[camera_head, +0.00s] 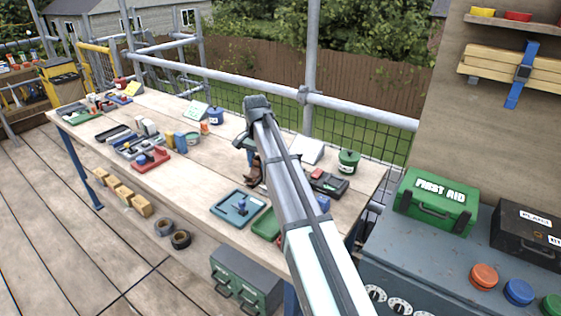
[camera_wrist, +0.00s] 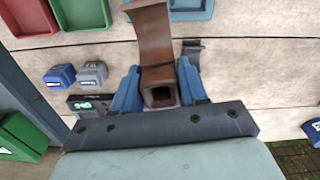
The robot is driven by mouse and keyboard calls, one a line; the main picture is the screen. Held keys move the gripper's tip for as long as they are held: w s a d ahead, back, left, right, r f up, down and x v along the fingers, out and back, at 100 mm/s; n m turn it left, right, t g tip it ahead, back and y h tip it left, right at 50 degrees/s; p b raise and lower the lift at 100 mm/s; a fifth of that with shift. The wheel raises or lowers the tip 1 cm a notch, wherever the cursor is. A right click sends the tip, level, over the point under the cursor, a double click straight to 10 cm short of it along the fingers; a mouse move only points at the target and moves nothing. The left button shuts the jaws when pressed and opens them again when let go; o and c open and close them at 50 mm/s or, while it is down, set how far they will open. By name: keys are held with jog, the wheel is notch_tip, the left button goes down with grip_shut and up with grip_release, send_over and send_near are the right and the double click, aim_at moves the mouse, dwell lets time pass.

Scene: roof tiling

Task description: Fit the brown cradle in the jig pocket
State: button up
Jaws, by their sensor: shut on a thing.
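My gripper (camera_wrist: 158,88) is shut on the brown cradle (camera_wrist: 156,45), with one blue finger on each side of it. The cradle has a hollow square end near the fingers and a flared far end. In the head view the brown cradle (camera_head: 254,174) shows below my gripper (camera_head: 251,158), close over the bench; I cannot tell whether it touches. A teal tray (camera_head: 221,210) with a blue piece in it lies in front of the cradle and may be the jig. Its edge (camera_wrist: 190,14) shows at the top of the wrist view. I cannot make out the pocket for certain.
A green tray (camera_wrist: 80,14) and a dark red tray (camera_wrist: 28,16) lie beside the teal tray. Blue (camera_wrist: 59,77) and grey (camera_wrist: 92,74) blocks stand left of my gripper in the wrist view. A green pot (camera_head: 348,162) stands at the back right. Bench (camera_head: 195,182) left of the teal tray is clear.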

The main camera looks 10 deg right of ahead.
jog(key=s+a+m, duration=0.1)
jog(key=s+a, duration=0.1)
jog(key=a, duration=0.6)
jog(key=shift+a+r+m, duration=0.2)
jog(key=shift+a+m, duration=0.05)
jog(key=shift+m, duration=0.05)
jog(key=shift+f, duration=0.1)
jog(key=shift+f, duration=3.75)
jog(key=shift+f, duration=0.55)
jog(key=o, duration=1.2)
jog(key=shift+c, duration=0.2)
